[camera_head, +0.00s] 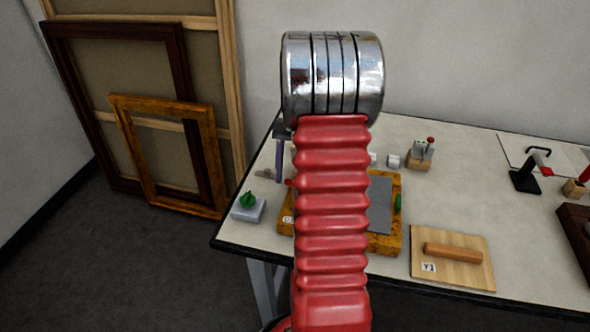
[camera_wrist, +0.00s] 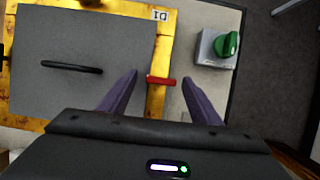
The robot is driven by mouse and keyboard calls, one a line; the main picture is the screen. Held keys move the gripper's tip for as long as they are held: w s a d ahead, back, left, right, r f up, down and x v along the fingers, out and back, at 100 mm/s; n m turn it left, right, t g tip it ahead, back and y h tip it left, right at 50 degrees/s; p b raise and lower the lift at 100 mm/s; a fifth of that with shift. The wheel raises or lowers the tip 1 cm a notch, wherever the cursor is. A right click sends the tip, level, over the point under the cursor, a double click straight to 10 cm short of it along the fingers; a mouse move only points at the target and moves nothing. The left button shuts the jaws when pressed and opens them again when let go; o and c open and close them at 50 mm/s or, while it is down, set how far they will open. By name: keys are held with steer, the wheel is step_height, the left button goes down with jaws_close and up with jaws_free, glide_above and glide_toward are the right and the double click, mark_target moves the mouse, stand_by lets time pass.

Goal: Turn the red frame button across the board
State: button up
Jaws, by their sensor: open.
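The gilt frame (camera_head: 384,244) lies flat on the table, with the grey board (camera_head: 380,205) inside it. The frame and the board (camera_wrist: 90,105) fill the left of the wrist view. The red button (camera_wrist: 161,81) lies across the frame's side rail (camera_wrist: 160,45), its inner end close to the board's edge. I cannot tell whether it overlaps the board. My gripper (camera_wrist: 160,76) is open, with one purple finger on each side of the red button and nothing held. In the head view my arm hides much of the frame; only a red tip (camera_head: 290,182) of the button shows.
A grey box with a green knob (camera_wrist: 227,44) stands close beside the frame, near the table edge. A black handle (camera_wrist: 72,66) sits on the board. A green button (camera_head: 398,201) is on the frame's right rail. A wooden board with a roller handle (camera_head: 453,253) lies to the right.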

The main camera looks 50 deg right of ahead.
steer(key=v, duration=1.3)
steer(key=shift+r, duration=0.3)
steer(key=shift+w+d, duration=0.1)
steer(key=shift+d, duration=0.05)
step_height(320, 180, down, 5)
steer(key=a+n+t+h, duration=0.1)
steer(key=a+n+h, duration=0.1)
steer(key=s+a+r+n+t, duration=0.1)
steer(key=s+a+n+t, duration=0.1)
steer(key=a, duration=0.9)
steer(key=s+a+r+n+t+h, duration=0.1)
steer(key=s+a+n, duration=0.3)
steer(key=a, duration=0.8)
steer(key=s+a+r+n+t+h, duration=0.1)
steer(key=s+a+r+n+t, duration=0.2)
steer(key=a, duration=0.9)
steer(key=shift+s+a+r+n+t, duration=0.2)
steer(key=shift+s+n+t, duration=0.15)
steer(key=shift+n, duration=0.35)
